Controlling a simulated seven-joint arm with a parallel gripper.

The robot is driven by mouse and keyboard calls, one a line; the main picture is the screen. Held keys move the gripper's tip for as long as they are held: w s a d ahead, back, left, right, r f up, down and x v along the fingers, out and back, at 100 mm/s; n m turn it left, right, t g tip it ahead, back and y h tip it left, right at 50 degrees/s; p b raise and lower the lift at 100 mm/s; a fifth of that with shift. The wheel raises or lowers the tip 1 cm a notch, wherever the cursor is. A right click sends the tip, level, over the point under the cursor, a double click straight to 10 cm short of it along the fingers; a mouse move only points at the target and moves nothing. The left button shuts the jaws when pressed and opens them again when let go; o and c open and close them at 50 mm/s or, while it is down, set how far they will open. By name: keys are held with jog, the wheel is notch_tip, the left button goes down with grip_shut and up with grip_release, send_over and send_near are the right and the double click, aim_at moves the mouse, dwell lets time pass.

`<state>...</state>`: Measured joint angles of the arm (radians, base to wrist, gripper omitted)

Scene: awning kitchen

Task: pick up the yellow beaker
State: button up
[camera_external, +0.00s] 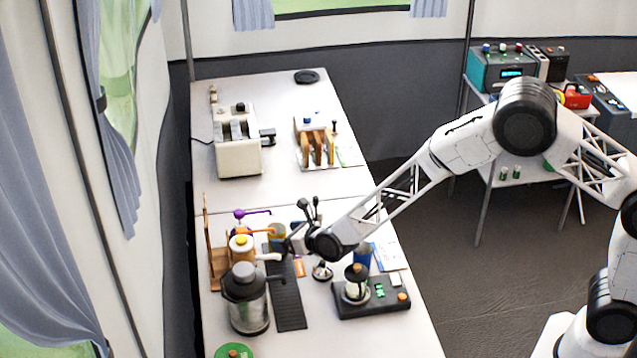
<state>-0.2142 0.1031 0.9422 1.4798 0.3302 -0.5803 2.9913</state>
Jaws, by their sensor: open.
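My gripper (291,240) is at the end of the arm, which reaches in from the right, low over the counter. It is open and points left toward the vessel. I cannot tell whether its fingers touch the vessel or are around it.
A dark scale-like device (374,303) is at front right. A toaster (238,145) and toast rack (316,145) stand farther back.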

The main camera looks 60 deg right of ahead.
aim_at(277, 232)
jog(key=shift+x, duration=2)
jog(key=shift+c, duration=0.5)
jog(key=c, duration=1)
jog(key=shift+r, duration=0.3)
jog(key=shift+s+r, duration=0.1)
jog(key=shift+r, duration=0.25)
jog(key=shift+s, duration=2)
jog(key=shift+w+r, duration=0.1)
jog(key=shift+r, duration=6.6)
jog(key=shift+r, duration=0.2)
